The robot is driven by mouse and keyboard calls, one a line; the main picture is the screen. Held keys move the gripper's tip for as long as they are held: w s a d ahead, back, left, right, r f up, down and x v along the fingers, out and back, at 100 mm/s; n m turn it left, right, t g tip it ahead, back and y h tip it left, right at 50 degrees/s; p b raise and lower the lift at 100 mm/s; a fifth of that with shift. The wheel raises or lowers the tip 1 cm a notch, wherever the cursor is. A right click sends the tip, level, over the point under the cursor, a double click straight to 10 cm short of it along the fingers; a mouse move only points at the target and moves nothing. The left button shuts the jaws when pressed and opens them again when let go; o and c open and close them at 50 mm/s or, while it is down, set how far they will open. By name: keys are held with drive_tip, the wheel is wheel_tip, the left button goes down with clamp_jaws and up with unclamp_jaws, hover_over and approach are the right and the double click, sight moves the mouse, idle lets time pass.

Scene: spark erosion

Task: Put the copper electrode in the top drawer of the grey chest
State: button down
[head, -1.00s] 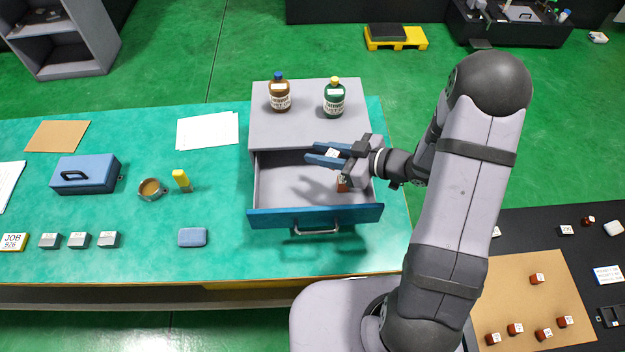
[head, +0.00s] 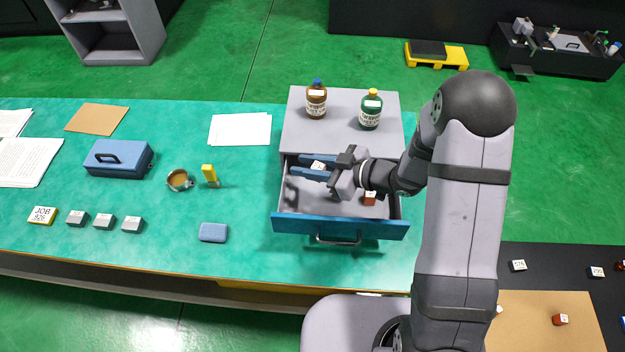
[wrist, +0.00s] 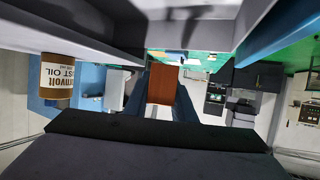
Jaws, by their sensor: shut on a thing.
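My gripper (head: 306,165) has blue fingers, shut on the copper electrode (head: 318,165), a small block with a white label. In the wrist view, the electrode (wrist: 161,84) shows as a copper-brown block between the fingers. The grey chest (head: 337,137) stands on the green bench. Its top drawer (head: 340,227) is pulled out, with a blue front and dark handle. My gripper is over the left back part of the open drawer; its exact height is unclear.
A brown bottle (head: 316,101) and a green bottle (head: 370,111) stand on the chest top. Left on the bench are a blue box (head: 118,160), a cup (head: 179,181), a yellow-topped item (head: 209,175) and a small blue case (head: 213,233). The drawer's middle has free floor.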

drive_tip(key=shift+f+p, duration=0.7)
drive_tip(key=shift+f, duration=2.6)
drive_tip(key=shift+f, duration=0.2)
drive_tip(key=shift+f+b, duration=0.35)
drive_tip(key=shift+b, duration=0.1)
drive_tip(key=shift+f, duration=0.15)
drive_tip(key=c, duration=1.5)
unclamp_jaws()
